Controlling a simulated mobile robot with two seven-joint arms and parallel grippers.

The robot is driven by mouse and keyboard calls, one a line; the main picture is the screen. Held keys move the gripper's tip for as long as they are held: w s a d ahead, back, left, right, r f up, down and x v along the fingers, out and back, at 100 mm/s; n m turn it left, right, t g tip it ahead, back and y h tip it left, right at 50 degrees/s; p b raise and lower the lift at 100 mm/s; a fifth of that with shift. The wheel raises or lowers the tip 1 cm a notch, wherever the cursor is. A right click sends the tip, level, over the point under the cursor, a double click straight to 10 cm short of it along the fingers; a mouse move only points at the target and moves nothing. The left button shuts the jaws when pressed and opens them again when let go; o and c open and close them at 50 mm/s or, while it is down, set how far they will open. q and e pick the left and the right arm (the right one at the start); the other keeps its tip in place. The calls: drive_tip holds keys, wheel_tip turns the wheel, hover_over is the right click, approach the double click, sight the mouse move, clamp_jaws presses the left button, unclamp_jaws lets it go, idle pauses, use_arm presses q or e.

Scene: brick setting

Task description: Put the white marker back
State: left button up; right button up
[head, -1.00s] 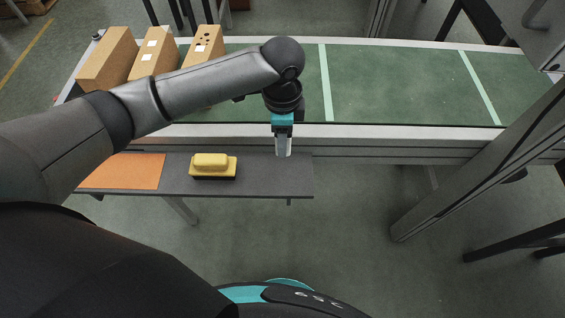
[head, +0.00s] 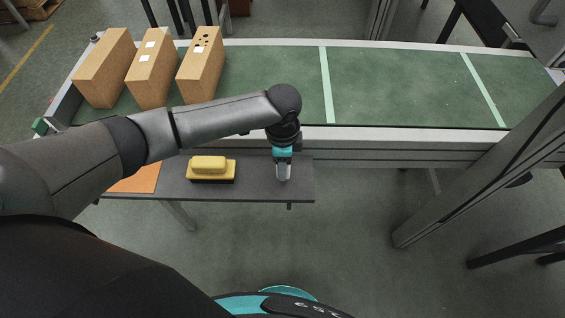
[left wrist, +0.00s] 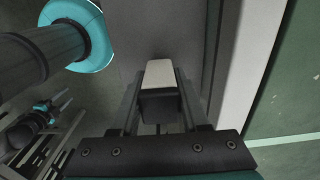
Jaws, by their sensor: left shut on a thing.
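The white marker (left wrist: 158,75) shows in the left wrist view as a pale, blocky body with a dark end towards the camera. It lies between the two fingers of my left gripper (left wrist: 157,108), which is shut on it. In the head view my left gripper (head: 283,172) points down over the right part of the dark shelf (head: 255,188). The marker is hard to tell from the fingers there. Whether it touches the shelf cannot be told. My right gripper (left wrist: 60,103) shows small at the lower left of the left wrist view; its jaw state is unclear.
A yellow eraser (head: 209,166) with a dark underside lies on the shelf, left of my left gripper. An orange sheet (head: 137,181) is partly hidden by my arm. Behind is a green conveyor (head: 405,85) carrying cardboard boxes (head: 152,70). A metal post (head: 470,170) stands at right.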

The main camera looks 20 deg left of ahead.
use_arm(q)
drive_tip(key=shift+f, duration=0.15)
drive_tip(key=o, duration=1.2)
drive_tip(key=shift+c, duration=0.2)
wheel_tip(320, 180, up, 12)
drive_tip(key=p, duration=0.2)
drive_tip(key=shift+r+p, duration=0.2)
drive_tip(key=shift+p, duration=0.15)
